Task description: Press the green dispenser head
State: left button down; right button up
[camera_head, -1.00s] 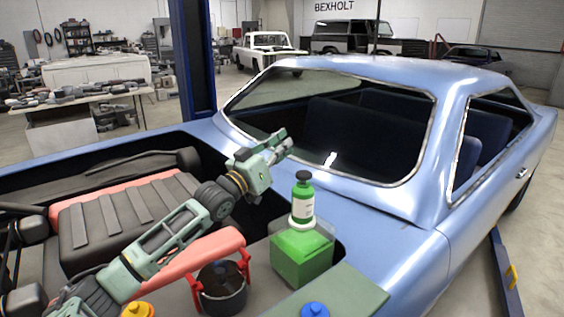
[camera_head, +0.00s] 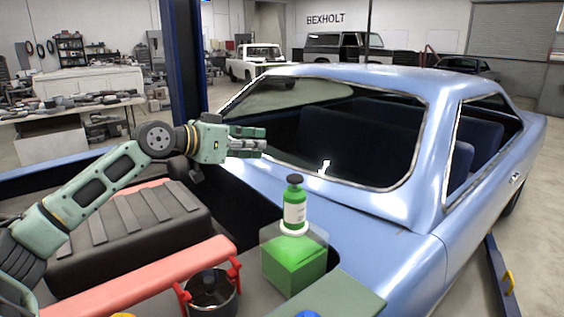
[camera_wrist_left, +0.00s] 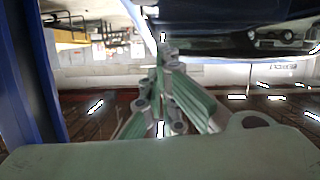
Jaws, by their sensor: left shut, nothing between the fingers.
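The dispenser does not show clearly in the left wrist view. My right gripper is not in view.
The blue car (camera_head: 395,225) with its rear window stands right behind the dispenser. A dark pot with red handles (camera_head: 210,292), a red bar (camera_head: 145,278) and a dark ribbed case (camera_head: 135,235) lie left. A blue cap (camera_head: 307,314) shows at the bottom edge. A blue post (camera_head: 187,70) stands behind my arm.

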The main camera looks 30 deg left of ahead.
pick_arm(q)
jog(key=shift+w, duration=0.1)
jog(key=p, duration=0.6)
send_over(295, 179)
jog(key=w+a, duration=0.1)
jog(key=a, duration=0.2)
notch_tip(295, 179, down, 5)
jog(key=shift+r, duration=0.1)
jog(key=shift+s+f, duration=0.15)
jog(key=shift+f, duration=0.7)
